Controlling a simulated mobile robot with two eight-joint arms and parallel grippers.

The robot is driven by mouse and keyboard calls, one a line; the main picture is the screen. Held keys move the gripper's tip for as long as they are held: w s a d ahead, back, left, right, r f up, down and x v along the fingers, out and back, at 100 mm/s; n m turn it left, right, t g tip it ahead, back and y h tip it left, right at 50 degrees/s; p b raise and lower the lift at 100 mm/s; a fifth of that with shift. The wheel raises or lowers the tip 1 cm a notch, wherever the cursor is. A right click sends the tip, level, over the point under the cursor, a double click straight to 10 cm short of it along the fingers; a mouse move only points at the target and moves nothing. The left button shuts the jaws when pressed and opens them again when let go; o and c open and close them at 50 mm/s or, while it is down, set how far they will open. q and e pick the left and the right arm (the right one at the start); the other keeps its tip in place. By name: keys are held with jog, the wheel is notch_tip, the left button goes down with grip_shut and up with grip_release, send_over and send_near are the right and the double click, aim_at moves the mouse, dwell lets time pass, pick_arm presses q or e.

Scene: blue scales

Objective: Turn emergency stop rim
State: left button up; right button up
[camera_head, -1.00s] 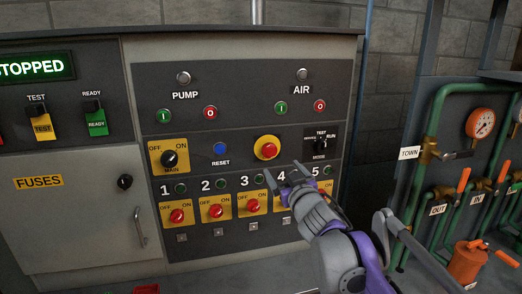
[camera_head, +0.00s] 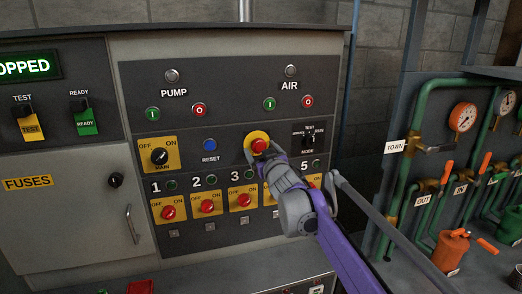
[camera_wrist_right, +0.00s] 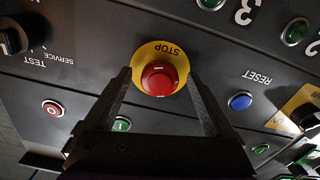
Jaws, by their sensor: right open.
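The emergency stop is a red mushroom button (camera_head: 259,145) on a round yellow rim (camera_head: 257,137), on the dark control panel. In the right wrist view the red button (camera_wrist_right: 160,77) and its yellow rim (camera_wrist_right: 150,50), marked STOP, lie straight ahead between my finger tips. My right gripper (camera_head: 263,158) is open just in front of the button and hides its lower part; its two fingers also show in the right wrist view (camera_wrist_right: 160,85), one on either side. I cannot tell whether the fingers touch the rim. My left gripper is not in view.
A blue reset button (camera_head: 210,145) is left of the stop, and the mode switch (camera_head: 310,139) is right of it. A row of red rotary switches (camera_head: 207,207) lies below. Green pipes (camera_head: 410,150) with gauges and orange valves stand at the right.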

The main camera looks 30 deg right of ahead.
jog(key=c, duration=1.4)
